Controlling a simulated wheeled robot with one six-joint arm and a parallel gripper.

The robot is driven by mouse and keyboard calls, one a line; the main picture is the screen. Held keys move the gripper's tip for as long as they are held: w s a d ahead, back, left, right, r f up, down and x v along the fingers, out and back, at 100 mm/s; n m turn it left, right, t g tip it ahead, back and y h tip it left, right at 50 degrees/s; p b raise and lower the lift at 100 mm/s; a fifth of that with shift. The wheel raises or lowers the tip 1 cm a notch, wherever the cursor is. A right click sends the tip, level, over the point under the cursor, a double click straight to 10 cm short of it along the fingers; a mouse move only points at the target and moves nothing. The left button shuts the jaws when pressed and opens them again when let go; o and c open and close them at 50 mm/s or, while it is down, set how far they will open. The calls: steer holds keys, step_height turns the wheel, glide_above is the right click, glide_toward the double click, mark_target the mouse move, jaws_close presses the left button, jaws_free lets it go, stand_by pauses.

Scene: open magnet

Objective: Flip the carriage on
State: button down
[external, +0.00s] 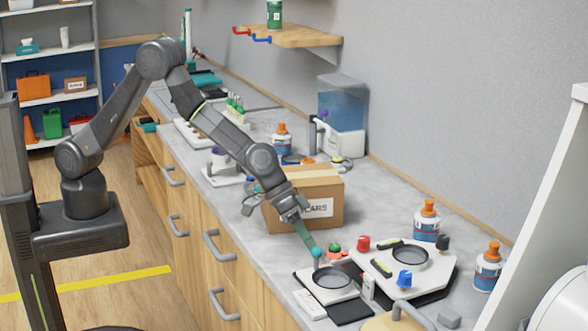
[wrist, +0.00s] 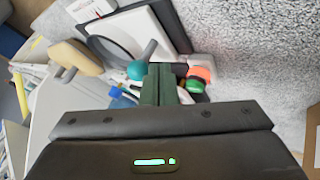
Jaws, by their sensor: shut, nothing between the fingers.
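My gripper (external: 313,250) is shut and empty, its green fingers together and pointing down over the counter. In the wrist view my gripper (wrist: 160,75) has its fingertips right beside a teal ball (wrist: 137,70); I cannot tell whether they touch. A grey rod (wrist: 150,48) shows close to the ball. In the external view the teal ball (external: 317,252) is at the fingertips, by a white device with a dark round disc (external: 333,278). A larger white device (external: 432,285) with another dark disc is to the right. I cannot tell which part is the carriage.
A cardboard box (external: 322,186) stands behind my gripper. Glue bottles (external: 427,222) with orange caps stand near the wall. Wooden drawers form the counter front.

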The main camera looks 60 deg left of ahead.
mark_target(319, 252)
stand_by(0.3)
steer(key=shift+s+d+r+p, duration=0.1)
steer(key=shift+d+r+p, duration=0.25)
steer(key=shift+d+p, duration=0.25)
steer(key=shift+d+r+p, duration=0.3)
steer(key=shift+d+p, duration=0.15)
steer(key=shift+p, duration=0.2)
steer(key=d, duration=0.1)
steer(key=d+p, duration=0.1)
steer(key=d, duration=0.2)
steer(key=shift+d+f+p, duration=0.1)
steer(key=shift+f+p, duration=0.2)
steer(key=b, duration=0.1)
steer(key=a+f+b, duration=0.1)
steer(key=shift+w+b, duration=0.2)
steer(key=shift+b, duration=0.2)
steer(key=a+b, duration=0.2)
steer(key=a+f+b, duration=0.1)
steer(key=b, duration=0.1)
steer(key=shift+w+a, duration=0.2)
steer(key=shift+w, duration=0.2)
steer(key=b+v, duration=0.2)
steer(key=v, duration=0.8)
steer(key=shift+r, duration=0.25)
steer(key=shift+a, duration=0.1)
